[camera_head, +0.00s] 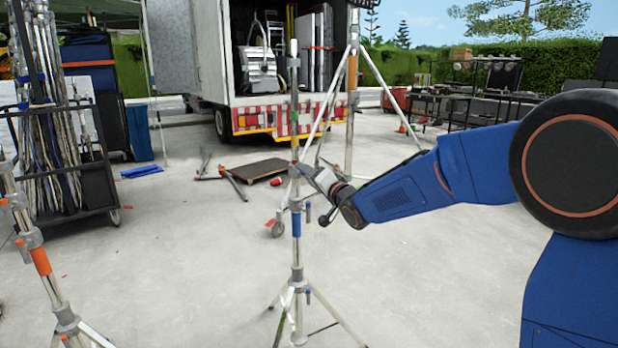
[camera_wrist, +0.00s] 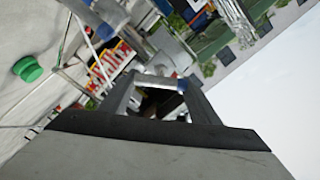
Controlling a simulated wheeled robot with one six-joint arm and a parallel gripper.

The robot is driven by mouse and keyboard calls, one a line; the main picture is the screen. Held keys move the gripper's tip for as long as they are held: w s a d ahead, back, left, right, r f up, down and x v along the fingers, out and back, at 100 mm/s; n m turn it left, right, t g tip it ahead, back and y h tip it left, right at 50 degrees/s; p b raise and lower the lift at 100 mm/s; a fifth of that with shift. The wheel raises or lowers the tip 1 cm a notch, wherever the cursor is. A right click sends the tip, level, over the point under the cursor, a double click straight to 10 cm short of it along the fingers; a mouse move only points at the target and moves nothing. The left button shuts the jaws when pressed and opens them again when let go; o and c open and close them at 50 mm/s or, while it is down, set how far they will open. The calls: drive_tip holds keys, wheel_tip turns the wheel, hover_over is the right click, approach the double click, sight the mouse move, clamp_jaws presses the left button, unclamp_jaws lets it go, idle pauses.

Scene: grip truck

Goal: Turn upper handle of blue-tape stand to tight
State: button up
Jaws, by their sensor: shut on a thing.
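The blue-tape stand (camera_head: 296,223) stands upright on its tripod legs in the middle of the head view, with a blue band around its pole. My gripper (camera_head: 303,171) reaches in from the right at the pole, above the blue band. In the wrist view the gripper (camera_wrist: 158,84) is shut on the upper handle, a small grey bar with a blue end (camera_wrist: 182,85) across the fingertips. In the head view the gripper hides this handle. A lower handle (camera_head: 308,293) shows near the leg collar. How tight the upper handle is cannot be told.
An orange-taped stand (camera_head: 40,261) is at the left front. Another stand (camera_head: 351,110) rises behind. A cart of poles (camera_head: 72,165) stands left, an open truck (camera_head: 260,120) behind. Boards and a flat panel (camera_head: 259,170) lie on the ground. The concrete at right is mostly clear.

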drive_tip(key=m, duration=0.5)
drive_tip(key=shift+d+f+m, duration=0.1)
drive_tip(key=shift+f+m, duration=0.05)
drive_tip(key=shift+m, duration=0.15)
idle(0.4)
drive_tip(key=o, duration=1)
drive_tip(key=shift+o, duration=0.2)
drive_tip(key=v, duration=1.7)
drive_tip(key=shift+d, duration=0.2)
drive_tip(key=shift+s, duration=0.15)
